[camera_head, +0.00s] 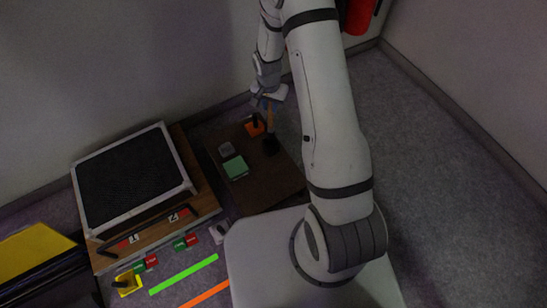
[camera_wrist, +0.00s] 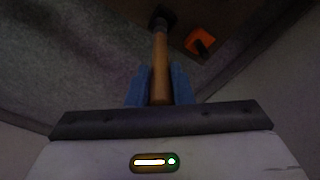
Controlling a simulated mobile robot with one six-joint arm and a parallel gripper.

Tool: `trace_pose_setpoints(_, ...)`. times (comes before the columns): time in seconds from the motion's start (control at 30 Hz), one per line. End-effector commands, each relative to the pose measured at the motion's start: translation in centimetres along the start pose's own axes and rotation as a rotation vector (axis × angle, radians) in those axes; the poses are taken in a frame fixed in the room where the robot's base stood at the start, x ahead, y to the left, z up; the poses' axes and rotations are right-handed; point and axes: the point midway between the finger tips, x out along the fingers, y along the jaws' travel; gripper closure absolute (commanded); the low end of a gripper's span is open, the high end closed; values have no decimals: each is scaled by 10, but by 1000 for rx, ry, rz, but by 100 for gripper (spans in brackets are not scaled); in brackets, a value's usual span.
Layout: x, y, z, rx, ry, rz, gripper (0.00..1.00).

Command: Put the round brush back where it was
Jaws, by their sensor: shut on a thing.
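The round brush has a wooden handle (camera_head: 270,118) and a dark head (camera_head: 270,146). My gripper (camera_head: 266,104) is shut on the upper end of the handle. In the wrist view the handle (camera_wrist: 160,68) runs away from between the blue fingertips (camera_wrist: 160,88), with the dark head (camera_wrist: 161,19) at its far end. The brush appears roughly upright over the brown table (camera_head: 258,189). I cannot tell whether its head touches the top.
An orange block with a dark part (camera_head: 254,126) stands close left of the brush, also in the wrist view (camera_wrist: 201,42). A grey item (camera_head: 226,149) and a green box (camera_head: 236,168) lie nearby. A black-topped case (camera_head: 132,178) is at left. The table's front right is clear.

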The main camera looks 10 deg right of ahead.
Motion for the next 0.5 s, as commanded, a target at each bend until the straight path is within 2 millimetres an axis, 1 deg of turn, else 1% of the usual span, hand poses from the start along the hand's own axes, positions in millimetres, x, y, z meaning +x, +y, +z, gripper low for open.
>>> trace_pose_setpoints(0.03, 21, -3, -3, 31, 6, 1, 100)
trace_pose_setpoints(0.1, 30, -6, -7, 79, 8, 7, 100)
trace_pose_setpoints(0.2, 38, -9, -12, 135, 12, 14, 100)
trace_pose_setpoints(0.3, 41, -11, -15, 176, 15, 18, 100)
trace_pose_setpoints(0.43, 44, -13, -17, 204, 17, 22, 100)
trace_pose_setpoints(0.5, 48, -13, -17, 208, 16, 24, 100)
